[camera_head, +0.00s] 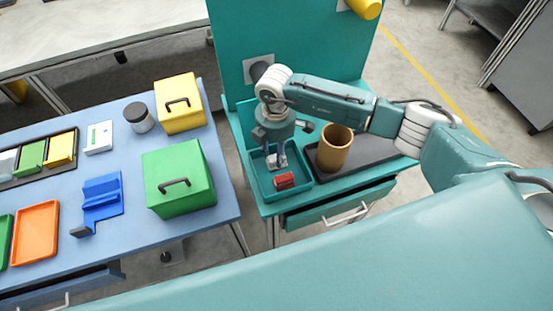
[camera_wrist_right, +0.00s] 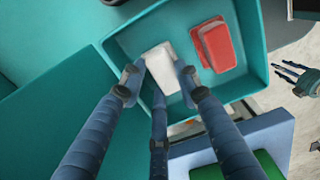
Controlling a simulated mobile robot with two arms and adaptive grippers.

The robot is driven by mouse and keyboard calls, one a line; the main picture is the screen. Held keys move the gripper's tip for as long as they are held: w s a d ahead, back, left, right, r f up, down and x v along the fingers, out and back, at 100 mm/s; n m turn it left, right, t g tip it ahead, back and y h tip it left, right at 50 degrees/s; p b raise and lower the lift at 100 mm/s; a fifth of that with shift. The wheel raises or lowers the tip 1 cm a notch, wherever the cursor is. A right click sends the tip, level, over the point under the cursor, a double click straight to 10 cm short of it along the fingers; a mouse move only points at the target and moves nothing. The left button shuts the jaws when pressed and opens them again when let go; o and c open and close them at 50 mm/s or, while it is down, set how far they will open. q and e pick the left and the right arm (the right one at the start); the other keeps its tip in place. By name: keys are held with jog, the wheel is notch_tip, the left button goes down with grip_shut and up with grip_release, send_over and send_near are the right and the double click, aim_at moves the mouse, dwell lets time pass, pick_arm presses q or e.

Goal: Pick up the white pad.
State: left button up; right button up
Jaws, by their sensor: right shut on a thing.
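The white pad (camera_wrist_right: 161,62) is in the teal tray (camera_wrist_right: 246,84), between the fingertips of my right gripper (camera_wrist_right: 157,84). My right gripper is shut on it; in the head view the gripper (camera_head: 272,147) points down into the tray with a light edge of the pad (camera_head: 277,163) below it. The fingers hide part of the pad, and I cannot tell whether it is clear of the tray floor. My left gripper (camera_wrist_right: 281,70) shows small at the right of the wrist view, fingers apart and empty.
A red block (camera_head: 285,180) lies in the same tray, close beside the pad. A tan cup (camera_head: 334,148) stands on a dark tray to the right. A teal panel (camera_head: 300,50) rises behind. The blue table (camera_head: 136,175) at left holds boxes and trays.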

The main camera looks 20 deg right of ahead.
jog(key=shift+r, duration=0.55)
notch_tip(320, 180, up, 19)
jog(key=b, duration=0.3)
jog(key=s+d+r+m, duration=0.2)
jog(key=s+m, duration=0.3)
jog(key=m, duration=0.4)
jog(key=s+d+r+m, duration=0.2)
jog(key=s+m, duration=0.3)
jog(key=m, duration=0.4)
jog(key=shift+s+r, duration=0.3)
